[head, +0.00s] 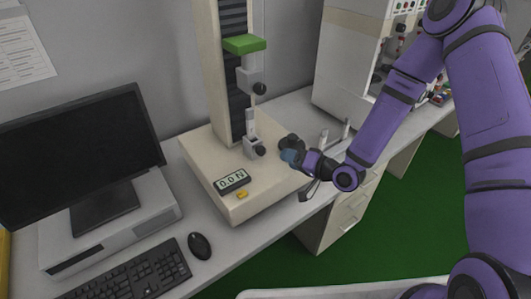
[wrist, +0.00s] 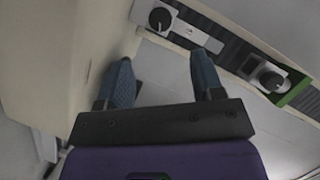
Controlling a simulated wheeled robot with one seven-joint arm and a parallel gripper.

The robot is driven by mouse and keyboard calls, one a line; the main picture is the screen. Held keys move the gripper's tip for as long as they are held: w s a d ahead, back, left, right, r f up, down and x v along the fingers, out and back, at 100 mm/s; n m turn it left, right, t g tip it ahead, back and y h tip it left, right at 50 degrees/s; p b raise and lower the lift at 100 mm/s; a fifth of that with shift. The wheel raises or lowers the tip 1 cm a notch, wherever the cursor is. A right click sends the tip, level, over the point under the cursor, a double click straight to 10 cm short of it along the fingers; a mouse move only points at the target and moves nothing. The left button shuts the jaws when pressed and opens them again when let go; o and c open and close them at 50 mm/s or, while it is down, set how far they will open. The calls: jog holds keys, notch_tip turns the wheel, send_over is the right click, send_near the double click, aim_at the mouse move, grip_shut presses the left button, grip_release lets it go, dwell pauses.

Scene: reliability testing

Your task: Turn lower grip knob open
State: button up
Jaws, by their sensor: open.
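The lower grip (head: 250,138) is a small grey block on the beige base of the testing machine, with a dark round knob (head: 260,152) on its front right side. In the wrist view the lower grip knob (wrist: 160,19) shows at the top, with a pale pointer mark, beyond the fingertips. My gripper (head: 286,155) is to the right of the knob, low over the base, apart from it. In the wrist view my gripper (wrist: 163,75) has its two blue fingers spread, with nothing between them.
The upper grip knob (head: 260,89) hangs above, under the green crosshead (head: 244,44); it also shows in the wrist view (wrist: 272,80). A force display (head: 231,179) sits on the base front. A monitor (head: 80,145), keyboard (head: 130,276) and mouse (head: 199,245) are left.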

aim_at(263, 152)
jog(key=x, duration=1)
jog(key=c, duration=0.9)
